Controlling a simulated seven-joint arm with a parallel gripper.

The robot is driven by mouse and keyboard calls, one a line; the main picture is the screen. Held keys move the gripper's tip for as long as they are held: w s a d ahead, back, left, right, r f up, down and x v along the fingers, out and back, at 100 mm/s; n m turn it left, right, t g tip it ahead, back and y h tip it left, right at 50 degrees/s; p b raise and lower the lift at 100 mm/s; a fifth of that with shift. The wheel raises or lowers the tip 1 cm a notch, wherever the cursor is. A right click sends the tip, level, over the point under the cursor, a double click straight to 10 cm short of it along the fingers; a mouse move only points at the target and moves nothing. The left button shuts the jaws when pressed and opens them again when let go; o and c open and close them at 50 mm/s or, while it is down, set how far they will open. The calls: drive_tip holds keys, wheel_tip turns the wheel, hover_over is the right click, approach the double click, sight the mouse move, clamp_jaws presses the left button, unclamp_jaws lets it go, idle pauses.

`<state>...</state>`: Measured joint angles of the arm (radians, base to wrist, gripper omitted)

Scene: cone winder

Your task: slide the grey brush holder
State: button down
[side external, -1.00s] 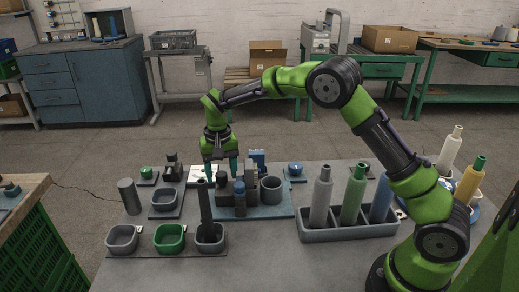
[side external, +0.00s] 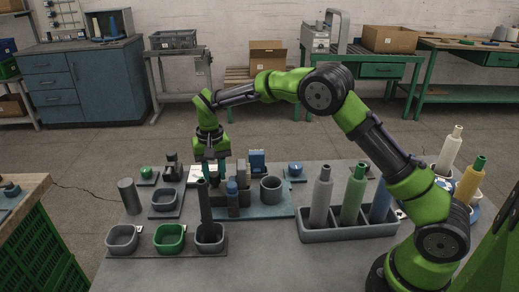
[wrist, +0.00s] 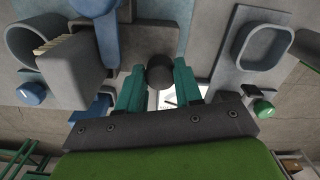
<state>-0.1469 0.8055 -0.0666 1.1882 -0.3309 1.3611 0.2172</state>
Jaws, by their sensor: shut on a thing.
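My gripper (side external: 213,176) is low behind the tall dark cylinder at the left end of the blue base plate. In the wrist view its teal fingers (wrist: 160,84) are shut on a dark grey, round-topped piece (wrist: 160,72). Its lower part is hidden, and I cannot tell whether it belongs to the brush holder. A grey box with pale streaks like bristles in its top (wrist: 75,50) looks like the grey brush holder. It stands just left of the fingers in the wrist view, and in the side view (side external: 244,173) it stands right of my gripper.
A grey round cup (side external: 271,190) and a blue-topped piece (side external: 232,188) stand close on the blue base plate (side external: 278,211). The tall dark cylinder (side external: 204,205) stands in a front cup. Small trays (side external: 165,199) lie left; a bottle rack (side external: 345,232) stands right.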

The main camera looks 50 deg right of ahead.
drive_tip(key=shift+w+a+r, duration=0.1)
drive_tip(key=shift+w+a, duration=0.85)
drive_tip(key=shift+w, duration=0.1)
drive_tip(key=c, duration=0.7)
unclamp_jaws()
drive_tip(key=shift+c, duration=0.2)
drive_tip(key=shift+s, duration=0.1)
wheel_tip(320, 180, up, 17)
